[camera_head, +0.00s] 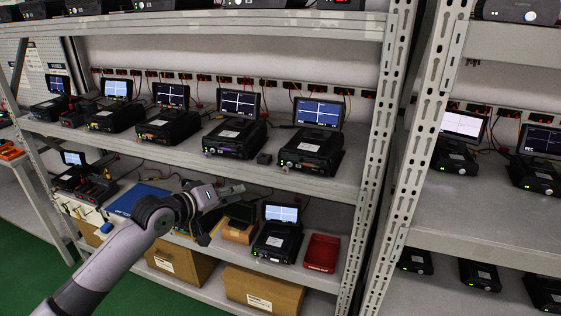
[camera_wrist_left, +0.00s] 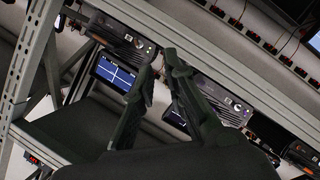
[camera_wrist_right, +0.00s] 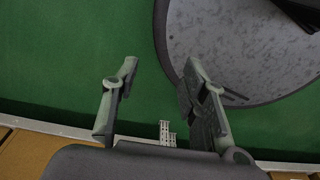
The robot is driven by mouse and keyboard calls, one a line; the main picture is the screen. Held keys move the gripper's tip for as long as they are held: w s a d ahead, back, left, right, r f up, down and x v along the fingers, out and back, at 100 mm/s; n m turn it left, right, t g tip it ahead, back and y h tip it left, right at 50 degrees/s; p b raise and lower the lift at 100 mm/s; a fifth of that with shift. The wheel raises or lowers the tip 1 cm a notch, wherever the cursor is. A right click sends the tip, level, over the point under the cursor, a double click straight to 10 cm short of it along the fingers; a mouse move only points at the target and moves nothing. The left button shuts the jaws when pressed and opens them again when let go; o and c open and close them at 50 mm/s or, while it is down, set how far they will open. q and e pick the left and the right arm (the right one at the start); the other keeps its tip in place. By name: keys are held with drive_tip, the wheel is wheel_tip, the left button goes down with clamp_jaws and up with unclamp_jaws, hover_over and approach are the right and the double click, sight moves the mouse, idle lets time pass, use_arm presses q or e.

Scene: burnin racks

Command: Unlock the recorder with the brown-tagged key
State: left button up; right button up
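Several black recorders with lit screens stand on the middle shelf, including one at its right end (camera_head: 311,151) with a small reddish-brown patch on its front and one with a purple patch (camera_head: 234,138). Another recorder (camera_head: 278,241) stands on the lower shelf. I cannot make out a brown-tagged key in any view. My left gripper (camera_head: 238,188) is in front of the gap between the middle and lower shelves. In the left wrist view its fingers (camera_wrist_left: 159,62) stand a narrow gap apart, with nothing visible between them. My right gripper (camera_wrist_right: 160,66) is open and empty above the green floor.
A red tray (camera_head: 321,252) sits right of the lower recorder. A small brown box (camera_head: 238,232) and a blue mat (camera_head: 138,196) are also on that shelf. Cardboard boxes (camera_head: 262,290) stand below. A perforated metal upright (camera_head: 383,150) separates the racks.

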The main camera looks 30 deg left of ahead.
use_arm(q)
wheel_tip(320, 180, up, 4)
drive_tip(key=d, duration=0.2)
drive_tip(key=p, duration=0.4)
approach(288, 164)
drive_tip(key=shift+h, duration=0.4)
drive_tip(key=w, duration=0.1)
drive_tip(key=w+f, duration=0.1)
drive_tip(key=w+d+f, duration=0.1)
drive_tip(key=w, duration=0.1)
drive_tip(key=shift+f, duration=0.25)
drive_tip(key=shift+w+f, duration=0.15)
drive_tip(key=shift+w, duration=0.35)
use_arm(e)
drive_tip(key=shift+d+r, duration=0.25)
drive_tip(key=shift+r, duration=0.85)
drive_tip(key=shift+d+r, duration=0.2)
drive_tip(key=shift+r, duration=0.85)
use_arm(q)
drive_tip(key=shift+c, duration=0.4)
clamp_jaws()
use_arm(e)
drive_tip(key=shift+d, duration=0.2)
